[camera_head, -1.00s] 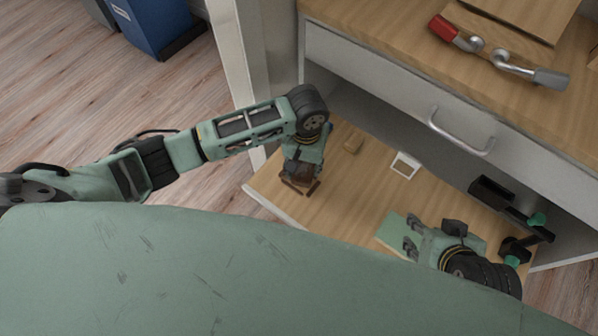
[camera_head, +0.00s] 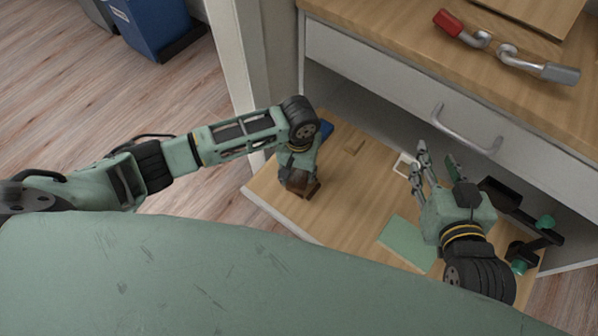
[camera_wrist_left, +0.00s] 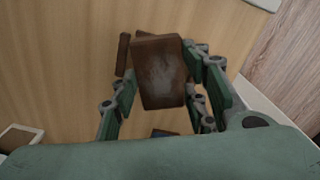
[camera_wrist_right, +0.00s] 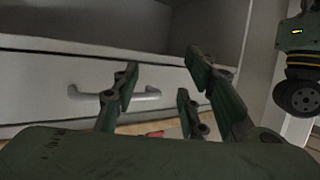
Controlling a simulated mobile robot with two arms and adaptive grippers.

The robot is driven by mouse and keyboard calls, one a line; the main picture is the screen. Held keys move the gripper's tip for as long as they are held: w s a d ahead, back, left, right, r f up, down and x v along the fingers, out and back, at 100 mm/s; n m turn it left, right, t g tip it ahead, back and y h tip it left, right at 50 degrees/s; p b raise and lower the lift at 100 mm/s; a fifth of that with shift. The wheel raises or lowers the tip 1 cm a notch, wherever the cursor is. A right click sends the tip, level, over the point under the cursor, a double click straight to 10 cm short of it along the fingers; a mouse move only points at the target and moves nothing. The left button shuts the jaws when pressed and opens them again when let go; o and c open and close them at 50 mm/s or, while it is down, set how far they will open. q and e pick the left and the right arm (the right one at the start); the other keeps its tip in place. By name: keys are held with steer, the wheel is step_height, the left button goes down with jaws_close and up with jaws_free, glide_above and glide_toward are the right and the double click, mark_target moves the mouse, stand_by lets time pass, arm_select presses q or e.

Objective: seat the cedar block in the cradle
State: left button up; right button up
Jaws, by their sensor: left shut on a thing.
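A dark brown block (camera_wrist_left: 160,75), which I take for the cedar block, sits between the fingers of my left gripper (camera_wrist_left: 165,90). In the head view my left gripper (camera_head: 298,178) is low over the left part of the wooden board, largely hiding the block. A dark brown bar (camera_wrist_left: 123,53) lies beside the block, apparently part of the cradle; the rest is hidden. I cannot tell whether the block touches it. My right gripper (camera_head: 440,165) is raised over the right part of the board, open and empty. Its spread fingers show in the right wrist view (camera_wrist_right: 165,90).
A black stand (camera_head: 530,232) with green knobs is at the right. The drawer front (camera_head: 400,85) overhangs behind.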

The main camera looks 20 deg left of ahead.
arm_select(q)
steer(key=shift+f, duration=0.15)
arm_select(e)
steer(key=shift+s+f, duration=0.15)
steer(key=shift+f, duration=0.1)
arm_select(q)
steer(key=shift+f, duration=0.1)
steer(key=o, duration=1.2)
arm_select(e)
steer(key=shift+s+d+f, duration=0.1)
steer(key=shift+f, duration=0.1)
